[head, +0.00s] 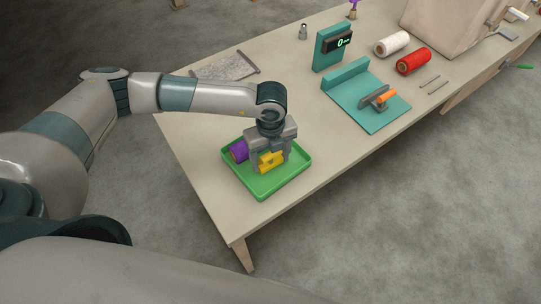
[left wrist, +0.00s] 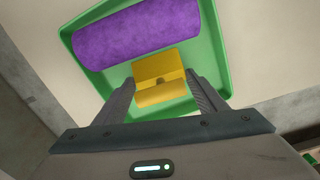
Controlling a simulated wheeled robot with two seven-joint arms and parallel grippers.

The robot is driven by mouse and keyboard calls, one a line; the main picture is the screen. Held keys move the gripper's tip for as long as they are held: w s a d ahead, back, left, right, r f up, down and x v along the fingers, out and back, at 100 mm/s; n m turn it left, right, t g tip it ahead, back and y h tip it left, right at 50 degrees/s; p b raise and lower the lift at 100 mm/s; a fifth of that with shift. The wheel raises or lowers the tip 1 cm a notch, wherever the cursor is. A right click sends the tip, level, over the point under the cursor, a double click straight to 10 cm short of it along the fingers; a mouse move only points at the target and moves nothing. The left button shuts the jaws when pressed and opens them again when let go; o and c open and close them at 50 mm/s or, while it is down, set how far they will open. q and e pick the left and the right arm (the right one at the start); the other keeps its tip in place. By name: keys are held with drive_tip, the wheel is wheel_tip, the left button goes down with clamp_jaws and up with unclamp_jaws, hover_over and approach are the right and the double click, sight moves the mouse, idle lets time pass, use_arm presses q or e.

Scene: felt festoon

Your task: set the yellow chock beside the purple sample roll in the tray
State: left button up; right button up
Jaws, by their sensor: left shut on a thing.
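The green tray (head: 265,193) stands on the near end of the table in the head view; its rim also shows in the left wrist view (left wrist: 222,50). The purple sample roll (head: 239,151) lies in the tray on its left side, and it also shows in the left wrist view (left wrist: 137,35). My left gripper (head: 270,163) points down over the tray and is shut on the yellow chock (head: 268,162). In the left wrist view the chock (left wrist: 160,68) sits between the fingers, close beside the roll. I cannot tell whether the chock touches the tray floor. My right gripper is not in view.
A teal stand with a display (head: 331,48) and a teal angled fixture (head: 352,92) with an orange-handled tool stand further along the table. White (head: 392,43) and red (head: 413,61) spools lie behind. A grey mesh sheet (head: 225,68) lies at the left table edge.

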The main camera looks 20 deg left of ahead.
use_arm(q)
drive_tip(key=shift+f, duration=0.1)
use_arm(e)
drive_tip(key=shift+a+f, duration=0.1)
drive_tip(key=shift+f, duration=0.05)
use_arm(q)
drive_tip(key=o, duration=0.7)
drive_tip(key=shift+f, duration=0.1)
drive_tip(key=o, duration=0.4)
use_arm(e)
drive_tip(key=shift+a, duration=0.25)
